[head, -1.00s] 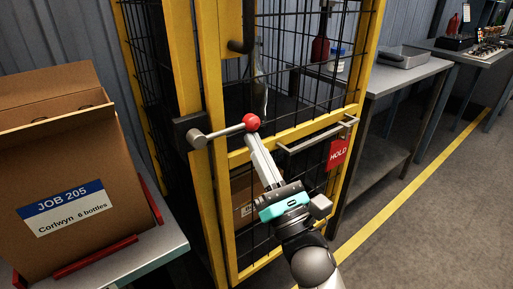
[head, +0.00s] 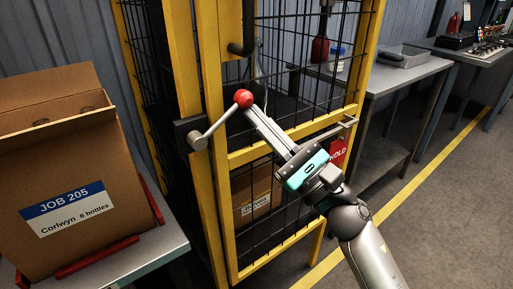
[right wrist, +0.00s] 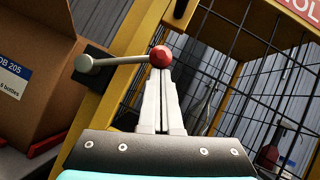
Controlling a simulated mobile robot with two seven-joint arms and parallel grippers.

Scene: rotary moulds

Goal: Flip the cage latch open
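The cage latch is a grey lever (head: 221,119) with a red ball knob (head: 243,98), on a dark block (head: 187,133) at the yellow cage frame. The lever slants up to the right from its pivot. In the right wrist view the knob (right wrist: 160,56) sits right at the fingertips. My right gripper (head: 249,109) has its pale fingers together, with their tips at the underside of the knob; they do not visibly straddle it. The cage door (head: 232,200) is closed against its frame. My left gripper is out of view.
A cardboard box (head: 50,160) labelled JOB 205 stands on a bench at the left. A red HOLD tag (head: 338,152) hangs by the door's grey handle (head: 325,134), near my right forearm. A box (head: 256,190) shows behind the mesh. A grey table (head: 405,75) stands at the right.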

